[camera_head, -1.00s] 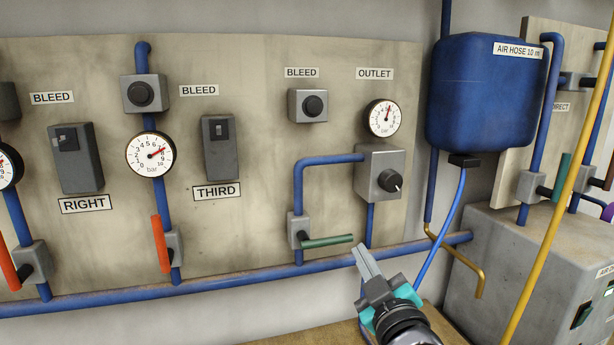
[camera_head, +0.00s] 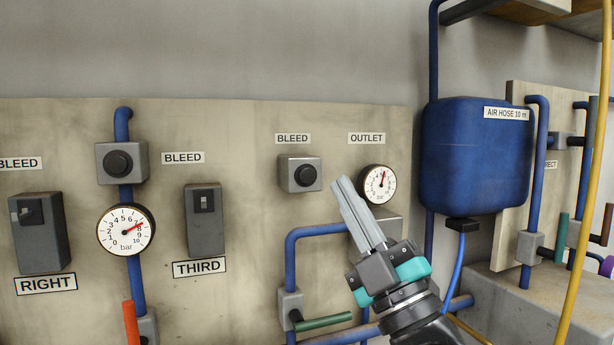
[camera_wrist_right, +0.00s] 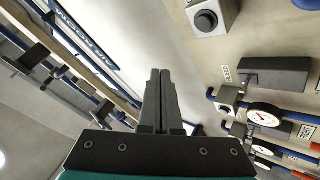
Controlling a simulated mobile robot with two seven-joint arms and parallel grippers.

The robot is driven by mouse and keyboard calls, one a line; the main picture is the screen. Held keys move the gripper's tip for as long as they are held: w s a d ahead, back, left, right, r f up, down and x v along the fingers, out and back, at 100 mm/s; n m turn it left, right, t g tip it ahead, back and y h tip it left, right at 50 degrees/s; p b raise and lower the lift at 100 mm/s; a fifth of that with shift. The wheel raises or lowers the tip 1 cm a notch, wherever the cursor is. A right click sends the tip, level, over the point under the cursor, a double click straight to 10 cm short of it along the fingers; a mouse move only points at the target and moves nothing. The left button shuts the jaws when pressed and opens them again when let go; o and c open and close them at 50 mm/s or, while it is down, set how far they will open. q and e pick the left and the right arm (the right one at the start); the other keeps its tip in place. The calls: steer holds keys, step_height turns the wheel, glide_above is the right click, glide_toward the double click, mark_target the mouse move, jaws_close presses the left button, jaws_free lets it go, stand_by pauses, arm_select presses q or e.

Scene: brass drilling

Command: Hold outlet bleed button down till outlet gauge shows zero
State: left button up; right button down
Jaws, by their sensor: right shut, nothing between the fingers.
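The outlet bleed button (camera_head: 306,176) is a round black knob on a grey box, under a BLEED label, left of the outlet gauge. The outlet gauge (camera_head: 376,184) is a white dial; its needle points almost straight up, slightly right, away from the low end of the scale. My right gripper (camera_head: 340,182) is shut and empty. In the head view, its tips appear between the button and the gauge, apart from the button. The wrist view shows the shut fingers (camera_wrist_right: 159,75) and a black button on a grey box at the top. My left gripper is out of view.
A blue tank (camera_head: 475,155) stands right of the panel, with a yellow pipe (camera_head: 590,180) further right. The outlet valve's green lever (camera_head: 323,322) sticks out below the button. The third gauge (camera_head: 126,229) and its bleed button (camera_head: 118,163) are at left.

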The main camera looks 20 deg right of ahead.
steer(key=shift+w, duration=0.1)
steer(key=b, duration=0.1)
glide_toward(308, 169)
steer(key=shift+w+a+r, duration=0.15)
steer(key=shift+w+r, duration=0.3)
steer(key=shift+r, duration=0.35)
steer(key=shift+w+a+r, duration=0.15)
steer(key=shift+w+r, duration=0.3)
steer(key=shift+r, duration=0.35)
steer(key=shift+w+a+r, duration=0.15)
steer(key=shift+w+r, duration=0.3)
steer(key=shift+r, duration=0.3)
steer(key=shift+w, duration=0.1)
steer(key=shift+w, duration=0.35)
steer(key=shift+w+d, duration=0.1)
steer(key=shift+w, duration=0.35)
stand_by(2.1)
steer(key=shift+s, duration=0.1)
stand_by(1.2)
steer(key=shift+s, duration=0.75)
